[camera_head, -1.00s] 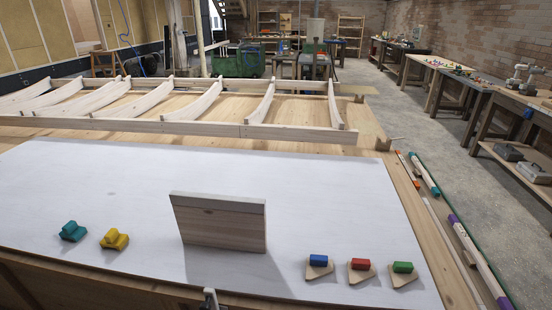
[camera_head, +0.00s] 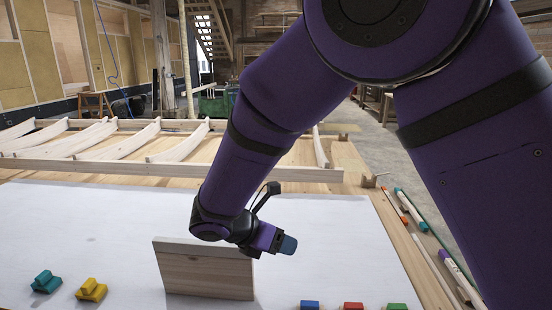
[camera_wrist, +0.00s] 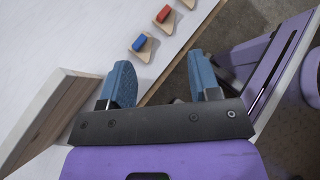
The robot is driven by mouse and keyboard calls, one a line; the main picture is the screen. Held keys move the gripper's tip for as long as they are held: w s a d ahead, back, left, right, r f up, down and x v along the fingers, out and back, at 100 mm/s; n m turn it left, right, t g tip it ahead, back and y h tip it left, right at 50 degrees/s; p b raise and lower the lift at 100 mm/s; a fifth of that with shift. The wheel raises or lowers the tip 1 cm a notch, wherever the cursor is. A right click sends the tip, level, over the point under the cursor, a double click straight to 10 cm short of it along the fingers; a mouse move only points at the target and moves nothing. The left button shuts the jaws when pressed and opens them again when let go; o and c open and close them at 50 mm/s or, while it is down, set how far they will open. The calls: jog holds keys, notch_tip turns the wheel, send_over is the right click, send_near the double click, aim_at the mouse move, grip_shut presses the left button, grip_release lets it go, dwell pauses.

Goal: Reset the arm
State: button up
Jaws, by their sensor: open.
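My purple arm reaches across the head view from the upper right. My gripper (camera_head: 287,245) hangs above the white sheet, in front of the upright wooden panel's right end in the picture. In the wrist view its two blue fingers (camera_wrist: 163,84) are spread apart with nothing between them. The wooden panel (camera_head: 205,273) stands upright on the sheet, and its edge also shows at the left of the wrist view (camera_wrist: 40,125).
On the white sheet (camera_head: 90,215) are a teal block (camera_head: 46,282), a yellow block (camera_head: 91,289), and blue (camera_head: 309,305), red (camera_head: 353,306) and green (camera_head: 397,306) blocks. A wooden frame with curved ribs (camera_head: 130,140) lies behind. Coloured bars (camera_head: 412,210) lie along the right edge.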

jog(key=s+d+r+m+g+y, duration=0.2)
jog(key=s+d+r+m, duration=0.1)
jog(key=d+r+m, duration=0.55)
jog(key=s+d+r+m+g+y, duration=0.1)
jog(key=s+d+r+m+y, duration=0.15)
jog(key=d+r+m, duration=0.6)
jog(key=s+d+r+m+t+y, duration=0.3)
jog(key=s+d+m, duration=0.7)
jog(key=s, duration=0.6)
jog(key=d+y, duration=0.1)
jog(key=d, duration=0.1)
jog(key=shift+d+r+m+t, duration=0.15)
jog(key=shift+d+m+t, duration=0.15)
jog(key=shift+d, duration=0.1)
